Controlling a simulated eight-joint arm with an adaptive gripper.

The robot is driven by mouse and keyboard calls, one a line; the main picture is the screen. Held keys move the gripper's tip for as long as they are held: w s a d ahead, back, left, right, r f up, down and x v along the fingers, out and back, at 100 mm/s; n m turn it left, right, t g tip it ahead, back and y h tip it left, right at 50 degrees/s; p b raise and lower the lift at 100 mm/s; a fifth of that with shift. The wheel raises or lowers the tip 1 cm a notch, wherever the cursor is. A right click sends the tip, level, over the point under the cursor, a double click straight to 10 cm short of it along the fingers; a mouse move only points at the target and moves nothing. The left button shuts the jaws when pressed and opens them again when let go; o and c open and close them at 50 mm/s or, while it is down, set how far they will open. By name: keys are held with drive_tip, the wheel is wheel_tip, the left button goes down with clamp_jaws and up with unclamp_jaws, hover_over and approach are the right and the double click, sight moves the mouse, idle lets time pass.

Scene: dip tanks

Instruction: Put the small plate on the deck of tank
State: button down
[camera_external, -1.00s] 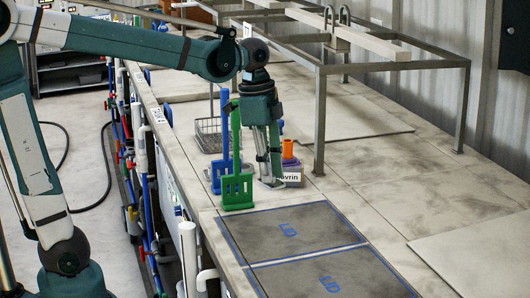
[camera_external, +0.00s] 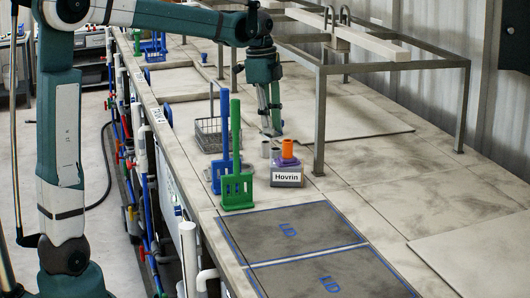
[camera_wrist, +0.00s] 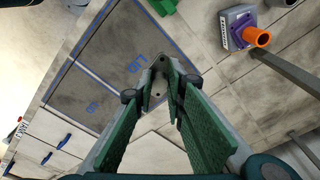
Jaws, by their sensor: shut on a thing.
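My gripper (camera_external: 272,128) points down over the pale deck (camera_external: 345,180), at the middle of the external view. It is shut on a small grey plate (camera_wrist: 158,68), which shows between the green fingers in the wrist view with dark holes in it. In the external view the plate is tiny at the fingertips, and its exact height over the deck is hard to tell. Two dark lid panels (camera_external: 290,232), edged in blue and marked LID, lie flush in the deck at the front. They also show behind the plate in the wrist view (camera_wrist: 85,75).
A metal frame (camera_external: 320,120) stands at right. Bare deck lies right of the lids.

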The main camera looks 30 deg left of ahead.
drive_tip(key=w+a+f+m, duration=0.1)
drive_tip(key=w+a, duration=0.7)
drive_tip(key=a, duration=0.5)
drive_tip(key=w+a+f, duration=0.2)
drive_tip(key=w+a, duration=0.6)
drive_tip(key=a, duration=0.5)
drive_tip(key=w+a+f+m, duration=0.1)
drive_tip(key=w+a, duration=0.7)
drive_tip(key=a, duration=0.5)
wheel_tip(320, 180, down, 11)
drive_tip(key=shift+f, duration=0.2)
drive_tip(key=shift+s+f, duration=0.1)
drive_tip(key=shift+d+f, duration=0.1)
drive_tip(key=shift+f, duration=2.9)
drive_tip(key=shift+f, duration=1.9)
